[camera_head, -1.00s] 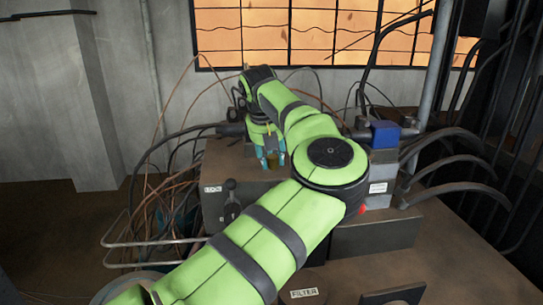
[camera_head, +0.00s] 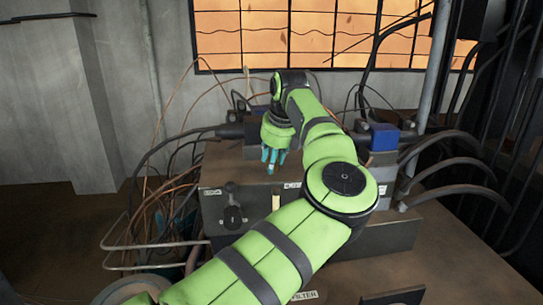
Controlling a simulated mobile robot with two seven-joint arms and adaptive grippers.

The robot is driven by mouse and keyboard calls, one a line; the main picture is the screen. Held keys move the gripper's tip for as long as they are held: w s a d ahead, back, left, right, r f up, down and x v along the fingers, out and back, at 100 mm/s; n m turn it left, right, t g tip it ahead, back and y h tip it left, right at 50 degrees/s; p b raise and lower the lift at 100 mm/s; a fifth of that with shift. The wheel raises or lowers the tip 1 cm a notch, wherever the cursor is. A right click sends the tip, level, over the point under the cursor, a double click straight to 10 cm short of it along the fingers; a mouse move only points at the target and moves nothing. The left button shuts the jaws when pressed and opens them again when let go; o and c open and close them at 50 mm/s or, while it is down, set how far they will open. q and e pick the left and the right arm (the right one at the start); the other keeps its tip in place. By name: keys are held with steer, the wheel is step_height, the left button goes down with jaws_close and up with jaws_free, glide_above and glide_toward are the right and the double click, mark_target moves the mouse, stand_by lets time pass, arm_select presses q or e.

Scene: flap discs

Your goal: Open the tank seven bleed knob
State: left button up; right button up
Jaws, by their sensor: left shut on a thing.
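My left gripper (camera_head: 271,168) is low over the top of a brown-grey metal box (camera_head: 255,215) at the middle, its teal fingers pointing down. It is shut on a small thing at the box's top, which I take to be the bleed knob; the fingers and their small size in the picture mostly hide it. I cannot read a tank number there. My left arm crosses in front and covers much of the box's right part. My right gripper is not in view.
A black lever (camera_head: 231,195) stands on the box's front left by a small label. A blue block (camera_head: 384,136) and thick black hoses (camera_head: 450,190) are at the right. Loose cables and a bent metal rail (camera_head: 150,242) crowd the left. A filter label (camera_head: 304,296) shows below.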

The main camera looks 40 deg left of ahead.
arm_select(q)
steer(key=shift+w+r+n+g+p, duration=0.25)
steer(key=shift+r+n+p, duration=0.35)
steer(key=shift+n, duration=0.3)
steer(key=n+g+p, duration=0.1)
steer(key=n+p, duration=0.2)
steer(key=n+g+p, duration=0.1)
steer(key=n+p, duration=0.2)
steer(key=shift+w+a+g, duration=0.1)
steer(key=shift+a+g, duration=0.05)
steer(key=shift+g, duration=0.1)
steer(key=shift+a+f+n+g+p, duration=0.15)
steer(key=shift+n+g+p, duration=0.1)
steer(key=shift+n+p, duration=0.65)
steer(key=shift+d+f+n+g+p, duration=0.1)
steer(key=shift+n+g+p, duration=0.15)
steer(key=shift+n+p, duration=0.6)
steer(key=o, duration=1.1)
steer(key=shift+a+f, duration=0.1)
steer(key=shift+f, duration=0.1)
steer(key=shift+d+f, duration=0.1)
steer(key=shift+d, duration=0.1)
